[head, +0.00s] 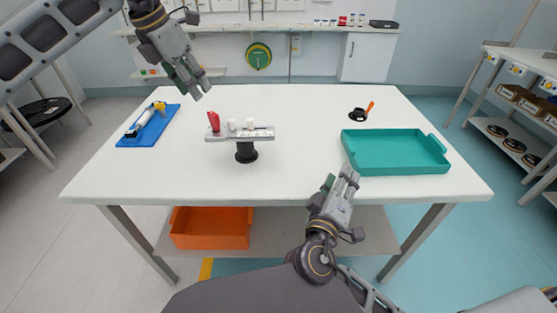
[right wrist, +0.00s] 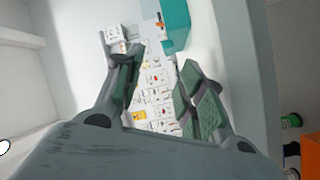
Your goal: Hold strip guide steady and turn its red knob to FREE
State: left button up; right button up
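The strip guide (head: 240,137) is a grey bar on a black round pedestal near the middle of the white table. It carries white rollers on top and a red knob (head: 213,121) stands upright at its left end. Markings on its front face are too small to read. My left gripper (head: 197,88) is above and behind the guide's left end, apart from it, with its fingers seemingly spread and empty. My right gripper (head: 343,178) is at the table's front edge, right of the guide, open and empty. Its spread fingers show in the right wrist view (right wrist: 160,68).
A teal tray (head: 398,170) lies at the right, close to my right gripper. A black ring-like holder with an orange piece (head: 360,113) is behind it. A blue tray (head: 128,140) with a white and yellow tool is at the left. The table (head: 300,115) is clear around the guide.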

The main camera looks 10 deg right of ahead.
aim_at(266, 128)
jog(key=w+a+n+y, duration=0.1)
jog(key=a+n+y, duration=0.1)
jog(key=w+a+n+t+y, duration=0.1)
jog(key=w+a+n+y, duration=0.1)
jog(key=a+n, duration=0.1)
jog(key=w+a+n+t+y, duration=0.1)
jog(key=a+n+y, duration=0.1)
jog(key=shift+w+a, duration=0.15)
jog(key=shift+w, duration=0.2)
jog(key=a+n+y, duration=0.1)
jog(key=a+n, duration=0.1)
jog(key=w+a+r+n+t+y, duration=0.1)
jog(key=a+n+y, duration=0.1)
jog(key=a+r+n+y, duration=0.1)
jog(key=a+n+y, duration=0.1)
jog(key=shift+w+a+r+t, duration=0.15)
jog(key=shift+w+a+t, duration=0.15)
jog(key=shift+w, duration=0.1)
jog(key=shift+w+a+r+n+y, duration=0.15)
jog(key=shift+a+r+n+y, duration=0.15)
jog(key=shift+n+y, duration=0.25)
jog(key=shift+w+d+r+n, duration=0.15)
jog(key=shift+d+r+n, duration=0.05)
jog(key=shift+n, duration=0.05)
jog(key=shift+w, duration=0.2)
jog(key=shift+w+a, duration=0.2)
jog(key=shift+w, duration=3.15)
jog(key=shift+w+a, duration=0.15)
jog(key=shift+w, duration=3.2)
jog(key=shift+c, duration=0.5)
